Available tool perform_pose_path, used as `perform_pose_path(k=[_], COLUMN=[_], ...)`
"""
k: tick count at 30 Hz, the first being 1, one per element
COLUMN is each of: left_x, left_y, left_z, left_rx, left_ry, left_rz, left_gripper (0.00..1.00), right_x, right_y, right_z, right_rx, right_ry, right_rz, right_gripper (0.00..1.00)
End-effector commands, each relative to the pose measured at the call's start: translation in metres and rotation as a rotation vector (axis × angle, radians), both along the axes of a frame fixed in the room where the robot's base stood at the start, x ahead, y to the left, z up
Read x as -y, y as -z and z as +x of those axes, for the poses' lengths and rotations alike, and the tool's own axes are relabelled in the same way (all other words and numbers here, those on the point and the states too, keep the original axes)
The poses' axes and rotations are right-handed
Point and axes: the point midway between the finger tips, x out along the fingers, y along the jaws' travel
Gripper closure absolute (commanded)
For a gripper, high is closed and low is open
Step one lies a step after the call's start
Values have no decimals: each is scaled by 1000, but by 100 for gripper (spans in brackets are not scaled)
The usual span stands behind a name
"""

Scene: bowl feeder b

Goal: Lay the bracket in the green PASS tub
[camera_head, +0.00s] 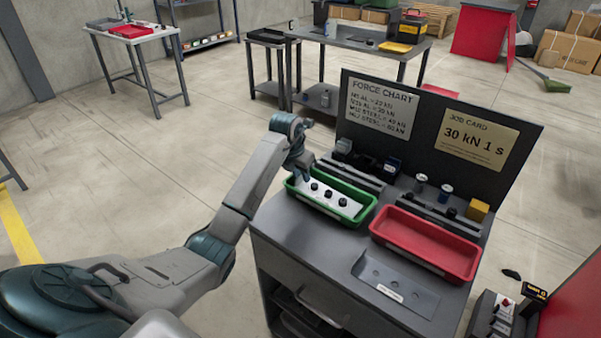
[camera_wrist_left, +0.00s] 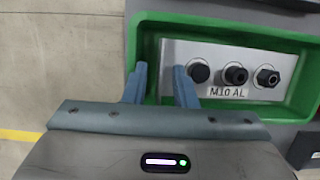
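The bracket (camera_head: 318,199) is a pale plate with a row of three dark bolts. It lies inside the green PASS tub (camera_head: 366,213). In the left wrist view the bracket (camera_wrist_left: 215,53) bears the label M10 AL, and the green tub (camera_wrist_left: 235,28) surrounds it. My left gripper (camera_head: 303,177) is at the tub's far left end. Whether the fingers touch the tub or bracket is unclear. My right gripper is not in view.
A red tub (camera_head: 425,243) stands right of the green one on the dark bench. A grey plate with holes (camera_head: 395,285) lies in front of it. Behind the tubs are small racks and an upright board with a force chart (camera_head: 380,107) and job card (camera_head: 478,135).

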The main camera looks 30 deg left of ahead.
Motion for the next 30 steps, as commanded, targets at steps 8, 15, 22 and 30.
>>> perform_pose_path(k=[8, 15, 22, 30], left_x=[0, -2, -3, -4], left_y=[-1, -28, -78, -121], left_z=[0, -4, -19, -33], left_rx=[0, 5, 5, 1], left_ry=[0, 0, -1, 0], left_rz=[0, 2, 2, 1], left_gripper=[75, 75, 75, 75], right_x=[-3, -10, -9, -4], right_y=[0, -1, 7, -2], right_z=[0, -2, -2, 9], right_rx=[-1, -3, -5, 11], right_ry=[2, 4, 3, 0], right_rz=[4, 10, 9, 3], right_gripper=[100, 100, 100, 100])
